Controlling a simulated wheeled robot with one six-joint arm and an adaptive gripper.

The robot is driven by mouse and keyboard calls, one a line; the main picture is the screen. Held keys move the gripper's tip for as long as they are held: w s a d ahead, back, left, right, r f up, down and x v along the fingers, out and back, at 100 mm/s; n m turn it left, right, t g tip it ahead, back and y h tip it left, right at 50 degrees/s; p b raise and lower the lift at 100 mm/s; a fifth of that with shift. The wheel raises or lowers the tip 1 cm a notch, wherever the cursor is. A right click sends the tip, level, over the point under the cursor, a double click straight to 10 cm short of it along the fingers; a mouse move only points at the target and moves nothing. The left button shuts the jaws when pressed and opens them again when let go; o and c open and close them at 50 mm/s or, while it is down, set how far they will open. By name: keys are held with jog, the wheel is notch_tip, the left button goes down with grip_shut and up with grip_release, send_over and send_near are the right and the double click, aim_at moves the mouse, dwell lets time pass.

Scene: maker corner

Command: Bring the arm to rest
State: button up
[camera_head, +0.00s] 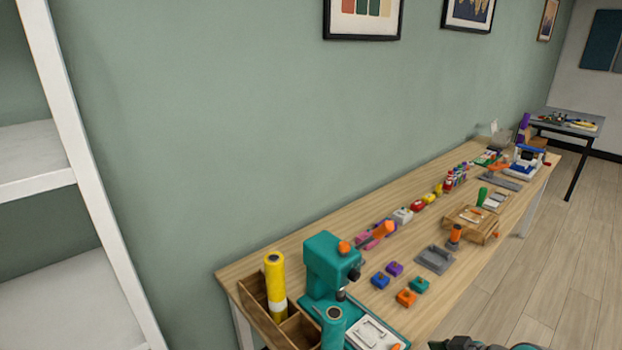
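A dark part of my arm (485,343) with a teal patch shows at the bottom edge, right of the workbench's near end. My gripper's fingertips cannot be made out, so I cannot tell whether it is open or shut or holds anything. The long wooden workbench (300,243) runs along the green wall from the near middle to the far right. The visible arm part is over the floor side of the bench, and the rest of the arm is below the picture.
A teal machine (328,262) and a wooden organizer (252,292) with a yellow cylinder (275,285) stand at the bench's near end. Several coloured blocks (405,298) and a grey tray (435,259) lie beyond. White shelving (75,165) stands left. Wooden floor (560,260) is clear at right.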

jog(key=s+a+f+m+t+h, duration=0.2)
jog(key=s+a+f+m, duration=0.15)
jog(key=s+f, duration=0.4)
jog(key=s+a+f+m+t+h, duration=0.1)
jog(key=s+a+f+m+h, duration=0.3)
jog(key=s, duration=0.6)
jog(key=s+a+r+t, duration=0.1)
jog(key=s+r, duration=0.4)
jog(key=s, duration=0.5)
jog(key=s+a+r+t, duration=0.2)
jog(key=s+r, duration=0.4)
jog(key=s, duration=0.4)
jog(key=shift+n+t+y, duration=0.4)
jog(key=shift+n+t, duration=0.05)
jog(key=shift+t, duration=0.15)
